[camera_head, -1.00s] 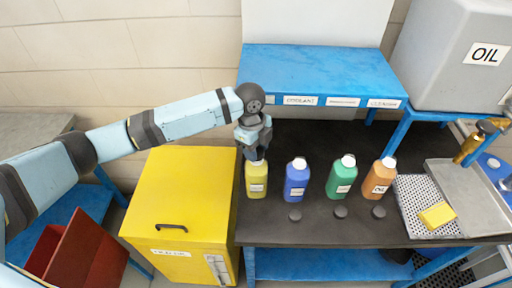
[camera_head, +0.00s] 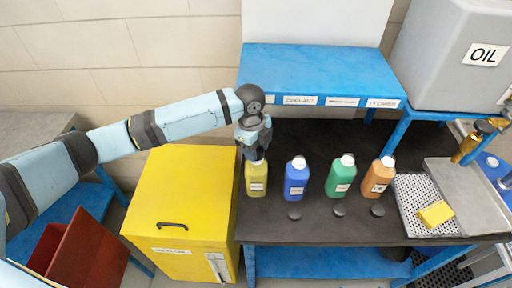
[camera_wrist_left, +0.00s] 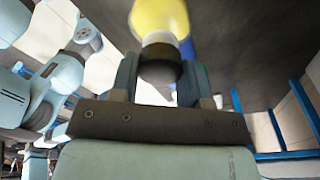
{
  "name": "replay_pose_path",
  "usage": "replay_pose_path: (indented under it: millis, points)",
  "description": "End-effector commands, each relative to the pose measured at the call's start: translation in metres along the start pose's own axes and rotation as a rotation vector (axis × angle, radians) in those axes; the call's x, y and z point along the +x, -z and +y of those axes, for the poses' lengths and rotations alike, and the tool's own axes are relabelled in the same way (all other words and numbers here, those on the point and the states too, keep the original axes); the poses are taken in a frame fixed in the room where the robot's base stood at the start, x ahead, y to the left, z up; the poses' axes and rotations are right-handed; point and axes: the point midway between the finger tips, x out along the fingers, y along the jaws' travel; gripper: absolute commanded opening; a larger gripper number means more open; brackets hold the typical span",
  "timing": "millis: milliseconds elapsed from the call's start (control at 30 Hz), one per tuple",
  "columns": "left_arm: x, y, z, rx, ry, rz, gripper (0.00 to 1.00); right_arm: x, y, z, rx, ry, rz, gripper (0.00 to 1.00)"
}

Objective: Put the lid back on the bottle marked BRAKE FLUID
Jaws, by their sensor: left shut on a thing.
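A yellow bottle (camera_head: 256,180) stands upright at the left of the dark bench, with a white label too small to read. My left gripper (camera_head: 254,157) is right above it, pointing down at its neck. In the left wrist view the gripper (camera_wrist_left: 157,78) is shut on a dark round lid (camera_wrist_left: 160,66). The lid is at the white neck (camera_wrist_left: 158,39) of the yellow bottle (camera_wrist_left: 160,15); I cannot tell whether it is seated. My right gripper is not in view.
Blue (camera_head: 296,180), green (camera_head: 341,177) and orange (camera_head: 378,179) bottles stand to the right, with three dark lids (camera_head: 339,211) in front. A blue shelf (camera_head: 320,70) is behind, a perforated tray (camera_head: 408,195) with a yellow block (camera_head: 435,214) at right, a yellow cabinet (camera_head: 185,195) at left.

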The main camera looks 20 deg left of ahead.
Motion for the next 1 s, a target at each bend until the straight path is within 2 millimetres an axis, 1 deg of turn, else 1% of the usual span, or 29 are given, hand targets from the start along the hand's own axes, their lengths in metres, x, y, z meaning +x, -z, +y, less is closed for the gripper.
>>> replay_pose_path:
  millis: [600, 1000]
  points:
    - [0.0001, -0.0002, 0.0004, -0.001, -0.001, 0.0, 0.21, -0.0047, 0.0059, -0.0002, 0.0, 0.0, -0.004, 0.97]
    - [0.0008, -0.0002, 0.0002, 0.0, 0.0, 0.0, 0.21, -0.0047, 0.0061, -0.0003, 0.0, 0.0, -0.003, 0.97]
